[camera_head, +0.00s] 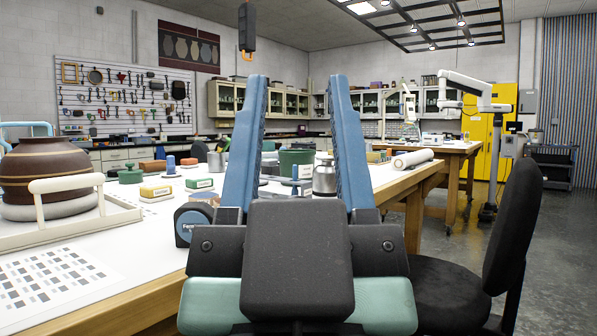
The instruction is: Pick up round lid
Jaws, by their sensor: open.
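My gripper (298,82) is open and empty. Its two blue fingers rise in front of the white worktable (150,268), with a wide gap between them. Through the gap I see a dark green round container (297,158) and a silver metal jar (325,178). Parts of the table behind the fingers are hidden.
A brown striped pot (45,165) sits on a white ring in a handled tray (35,238) at the left. A blue tape measure (190,224) is close beside my left finger. Small boxes (155,193) stand around it. A black chair (512,225) is at the right.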

